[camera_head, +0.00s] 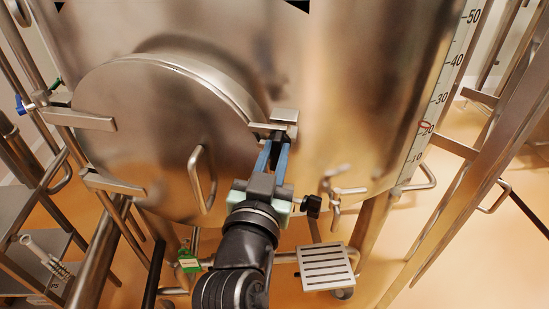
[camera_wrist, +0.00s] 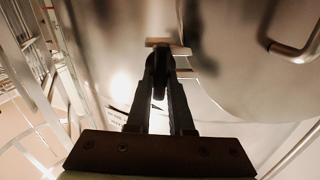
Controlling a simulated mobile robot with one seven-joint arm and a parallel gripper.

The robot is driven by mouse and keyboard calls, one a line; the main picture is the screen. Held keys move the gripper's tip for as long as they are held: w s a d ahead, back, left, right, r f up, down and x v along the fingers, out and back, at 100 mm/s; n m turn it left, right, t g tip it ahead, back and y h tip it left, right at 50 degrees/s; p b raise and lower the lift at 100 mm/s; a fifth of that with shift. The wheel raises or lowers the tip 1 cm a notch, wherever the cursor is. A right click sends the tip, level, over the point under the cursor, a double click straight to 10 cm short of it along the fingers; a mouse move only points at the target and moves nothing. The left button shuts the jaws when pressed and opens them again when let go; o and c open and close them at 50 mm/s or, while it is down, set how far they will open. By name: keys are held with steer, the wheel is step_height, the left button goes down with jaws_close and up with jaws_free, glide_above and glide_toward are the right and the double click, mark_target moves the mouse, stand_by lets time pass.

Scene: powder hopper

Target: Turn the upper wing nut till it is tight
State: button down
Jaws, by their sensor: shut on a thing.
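The round steel door (camera_head: 150,140) is closed against the hopper wall (camera_head: 350,90). At its upper right edge sits a steel latch bracket (camera_head: 285,115), which also shows in the wrist view (camera_wrist: 160,42). My gripper (camera_head: 270,148) reaches up to this bracket with its blue fingers nearly parallel. In the wrist view the fingers of my gripper (camera_wrist: 161,70) are closed around the upper wing nut just below the bracket.
The door handle (camera_head: 203,178) is left of my gripper, and two hinge arms (camera_head: 85,119) are at the door's left. A side handle (camera_head: 422,178) and frame posts (camera_head: 480,150) stand right. A slotted step (camera_head: 325,268) is below. Open floor shows at lower right.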

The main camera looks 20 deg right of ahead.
steer(key=m+b, duration=0.2)
steer(key=b, duration=0.1)
steer(key=m+b, duration=0.2)
steer(key=b, duration=0.1)
steer(key=shift+s+d+f, duration=0.1)
steer(key=shift+f, duration=0.25)
steer(key=m+b, duration=0.4)
steer(key=b, duration=0.1)
steer(key=shift+m, duration=0.3)
steer(key=shift+s+d+f+m+b, duration=0.1)
steer(key=shift+d+m+b, duration=0.05)
steer(key=shift+m+b, duration=4.05)
steer(key=c, duration=0.8)
jaws_free()
steer(key=shift+s, duration=0.1)
